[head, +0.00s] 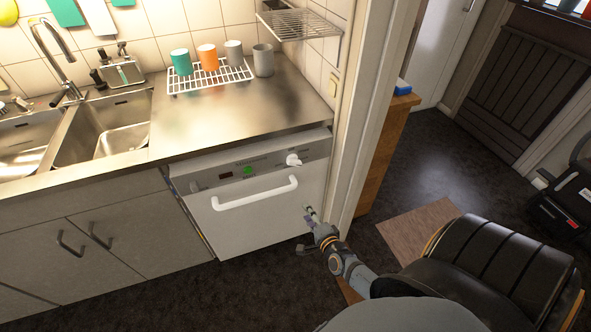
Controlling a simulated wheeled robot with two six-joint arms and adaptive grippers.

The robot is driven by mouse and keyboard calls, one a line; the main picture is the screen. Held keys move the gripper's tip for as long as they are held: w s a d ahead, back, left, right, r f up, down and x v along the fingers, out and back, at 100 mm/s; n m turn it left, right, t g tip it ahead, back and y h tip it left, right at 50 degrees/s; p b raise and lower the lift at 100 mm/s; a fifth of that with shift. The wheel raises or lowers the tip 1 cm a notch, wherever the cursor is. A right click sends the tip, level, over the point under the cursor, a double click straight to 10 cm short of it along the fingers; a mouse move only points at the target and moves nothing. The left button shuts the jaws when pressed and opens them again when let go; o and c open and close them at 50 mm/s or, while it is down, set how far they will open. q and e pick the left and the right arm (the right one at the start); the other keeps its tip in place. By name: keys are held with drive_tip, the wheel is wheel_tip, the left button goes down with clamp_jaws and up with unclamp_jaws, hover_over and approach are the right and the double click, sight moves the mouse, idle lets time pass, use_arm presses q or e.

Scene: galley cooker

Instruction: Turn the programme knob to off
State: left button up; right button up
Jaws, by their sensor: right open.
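The white programme knob (292,160) is on the right part of the grey control panel of the dishwasher (262,215). Its printed markings are too small to read, so I cannot tell its setting. A green light or button (248,170) and a small dark display (226,175) are to its left on the panel. My right gripper (309,212) is open and empty, in front of the dishwasher's right side, lower than the knob and apart from it. My left gripper is not in view.
A white door handle (255,193) sticks out below the panel. The steel worktop (215,115) overhangs above, with a rack (210,78) and several cups. A door frame (366,130) stands just right of the dishwasher. A black padded chair (500,265) is at the lower right.

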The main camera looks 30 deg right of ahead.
sight(295, 165)
drive_tip(key=w+d+r+m+t+h, duration=0.1)
drive_tip(key=w+r+m+t+h, duration=0.15)
drive_tip(key=r+m, duration=0.7)
drive_tip(key=w, duration=0.3)
drive_tip(key=w+d+r+n, duration=0.1)
drive_tip(key=w, duration=0.3)
drive_tip(key=w+d+r+n, duration=0.1)
drive_tip(key=w, duration=0.2)
drive_tip(key=shift+w+d+n+y+b, duration=0.2)
drive_tip(key=shift+w+n+y+b, duration=0.05)
drive_tip(key=shift+w+y+b, duration=0.1)
drive_tip(key=shift+c, duration=0.5)
clamp_jaws()
